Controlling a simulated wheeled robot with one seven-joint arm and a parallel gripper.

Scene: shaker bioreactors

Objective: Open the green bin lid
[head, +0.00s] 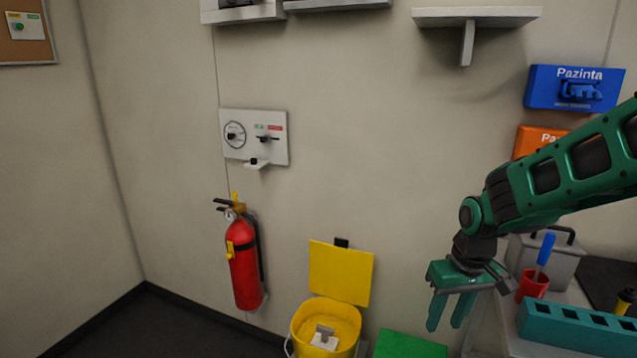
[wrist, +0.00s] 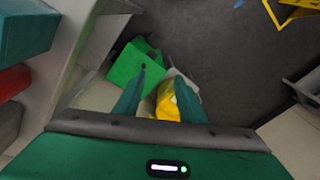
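The green bin lid (head: 408,345) shows at the bottom edge of the head view, to the right of the yellow bin. It looks flat and closed; the bin's body is cut off by the frame. In the wrist view the green lid (wrist: 128,66) lies beyond the left fingertip, with a small dark spot on it. My gripper (head: 446,326) hangs with its fingers pointing down, above and to the right of the lid in the picture. Its fingers (wrist: 158,92) are apart with nothing held between them.
A yellow bin (head: 298,330) with its lid (head: 340,272) raised holds a pale object. A red fire extinguisher (head: 243,262) hangs on the wall. At right, a bench bears a red cup (head: 532,286) and a teal rack (head: 575,325). Dark floor (wrist: 225,50) is open in the wrist view.

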